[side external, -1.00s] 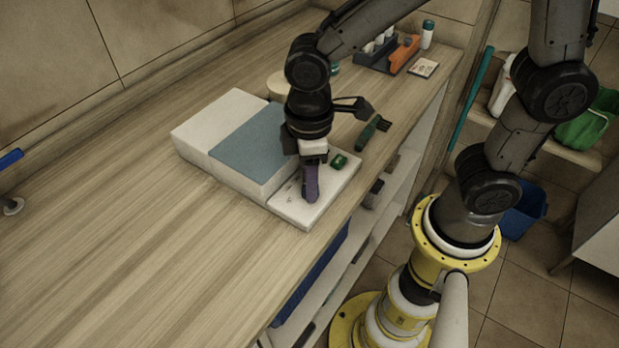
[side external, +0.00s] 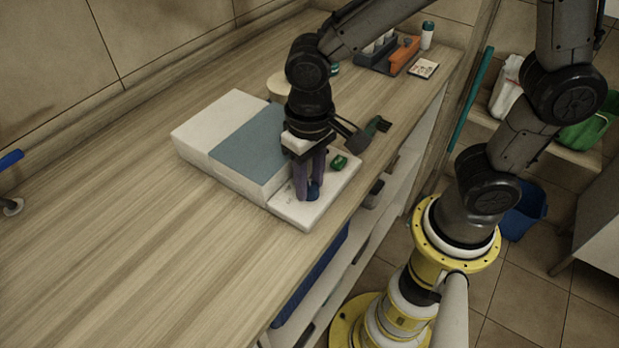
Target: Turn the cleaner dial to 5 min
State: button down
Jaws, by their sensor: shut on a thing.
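The cleaner (side external: 237,98) is a low white box with a blue-grey top panel (side external: 245,146) on the wooden counter. A white control ledge (side external: 290,211) juts from its front. A dark blue dial (side external: 313,191) sits on the ledge, partly hidden by my fingers. My gripper (side external: 310,188) points down from above with purple fingers, one on each side of the dial, and is shut on it. A green knob (side external: 339,162) stands on the ledge to the right, apart from my fingers. The dial's markings and its setting are too small or hidden to read.
A dark green-handled tool (side external: 376,128) lies right of my gripper. Farther back are a dark rack (side external: 378,57) with an orange part, a white bottle with a teal cap (side external: 427,35) and a small card (side external: 424,69). The counter left of the cleaner is clear.

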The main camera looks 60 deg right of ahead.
aim_at(310, 186)
jog(key=shift+r+m, duration=0.1)
jog(key=shift+m, duration=1.1)
jog(key=c, duration=0.5)
grip_release()
jog(key=shift+c, duration=0.2)
notch_tip(310, 186, up, 14)
